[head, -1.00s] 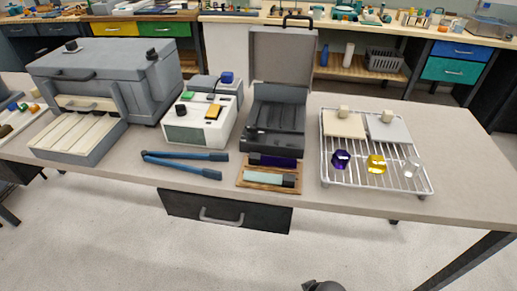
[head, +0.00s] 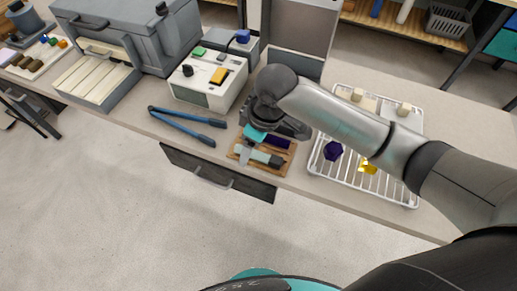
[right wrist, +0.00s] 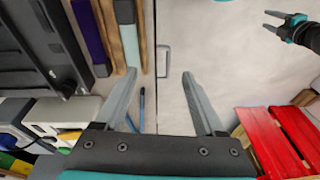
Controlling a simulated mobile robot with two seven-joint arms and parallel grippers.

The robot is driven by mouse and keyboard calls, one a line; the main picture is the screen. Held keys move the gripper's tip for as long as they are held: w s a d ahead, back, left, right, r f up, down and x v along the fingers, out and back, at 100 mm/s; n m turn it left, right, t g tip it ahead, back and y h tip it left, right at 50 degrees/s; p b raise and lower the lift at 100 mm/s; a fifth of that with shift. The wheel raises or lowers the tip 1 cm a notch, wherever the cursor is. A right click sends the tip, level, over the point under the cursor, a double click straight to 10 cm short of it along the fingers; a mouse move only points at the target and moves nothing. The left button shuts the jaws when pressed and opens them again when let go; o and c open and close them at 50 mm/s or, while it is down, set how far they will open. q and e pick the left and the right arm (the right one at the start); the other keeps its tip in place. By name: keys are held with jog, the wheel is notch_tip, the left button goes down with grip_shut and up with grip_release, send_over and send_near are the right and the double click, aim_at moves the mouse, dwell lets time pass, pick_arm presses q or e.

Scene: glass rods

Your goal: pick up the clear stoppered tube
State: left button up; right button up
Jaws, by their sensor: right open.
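A pale, glassy tube with a dark end piece (head: 262,157) lies in a wooden tray (head: 284,170) beside a dark purple rod (head: 277,142). The pale tube (right wrist: 129,39) also shows at the top of the right wrist view. My right gripper (head: 246,154) is over the tray's left end, pointing down; part of the tray is hidden behind it. In the right wrist view its jaws (right wrist: 160,82) are open and empty, with the tube ahead of the left finger. My left gripper (right wrist: 270,19) shows open at the top right of that view, away from the tray.
A wire rack (head: 313,164) with a purple piece (head: 333,150) and a yellow piece (head: 368,166) stands right, partly behind my right arm. Blue-handled tongs (head: 185,117) lie left of the tray. A white box device (head: 207,91) stands behind. The table's front edge is close.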

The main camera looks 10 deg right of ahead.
notch_tip(320, 180, up, 5)
jog(key=n+g+h+p, duration=0.1)
jog(key=h, duration=0.1)
send_over(271, 158)
notch_tip(271, 158, down, 14)
jog(key=shift+f+b, duration=0.25)
jog(key=shift+b, duration=0.8)
pick_arm(q)
jog(key=shift+d+f, duration=0.2)
jog(key=shift+d, duration=0.35)
jog(key=shift+d+f, duration=0.15)
jog(key=shift+d, duration=0.35)
pick_arm(e)
jog(key=shift+c, duration=0.3)
grip_shut()
